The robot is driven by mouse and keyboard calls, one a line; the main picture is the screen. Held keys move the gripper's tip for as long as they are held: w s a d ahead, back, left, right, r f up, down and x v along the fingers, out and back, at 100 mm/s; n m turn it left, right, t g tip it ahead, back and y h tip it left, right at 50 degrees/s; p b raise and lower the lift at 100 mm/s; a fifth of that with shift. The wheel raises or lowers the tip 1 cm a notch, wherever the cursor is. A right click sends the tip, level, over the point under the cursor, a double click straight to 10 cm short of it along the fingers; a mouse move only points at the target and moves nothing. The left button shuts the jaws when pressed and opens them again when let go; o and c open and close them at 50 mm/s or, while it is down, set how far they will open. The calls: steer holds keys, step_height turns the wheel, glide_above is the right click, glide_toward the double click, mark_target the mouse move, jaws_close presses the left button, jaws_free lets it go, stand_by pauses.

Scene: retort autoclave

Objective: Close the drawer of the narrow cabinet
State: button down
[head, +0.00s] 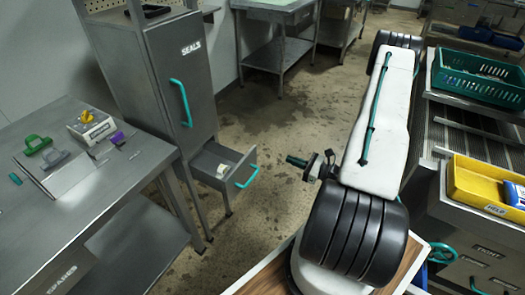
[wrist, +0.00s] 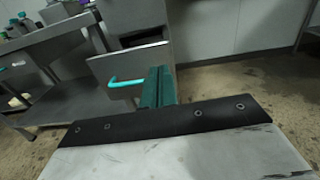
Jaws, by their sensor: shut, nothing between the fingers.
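The narrow grey cabinet (head: 172,70), labelled SEALS, stands at the left in the head view. Its low drawer (head: 212,178) is pulled out, with something pale inside. The drawer front bears a teal handle (head: 247,177). My gripper (head: 290,159) is shut and empty, to the right of the drawer and pointing toward it, apart from it in the head view. In the wrist view my green fingers (wrist: 159,75) lie together before the right part of the drawer front (wrist: 105,68), right of the handle (wrist: 127,81). They hide part of that front.
A steel table (head: 130,165) with small tools and boxes stands left of the cabinet. Wet floor (head: 265,130) is clear between the cabinet and my arm. A conveyor with a green crate (head: 480,80) and a yellow tray (head: 485,190) stand at the right.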

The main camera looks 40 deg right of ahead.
steer(key=f+x, duration=0.1)
steer(key=x, duration=1.2)
steer(key=shift+w+d+m+h, duration=0.25)
steer(key=shift+w+m+h, duration=0.05)
steer(key=shift+w, duration=0.05)
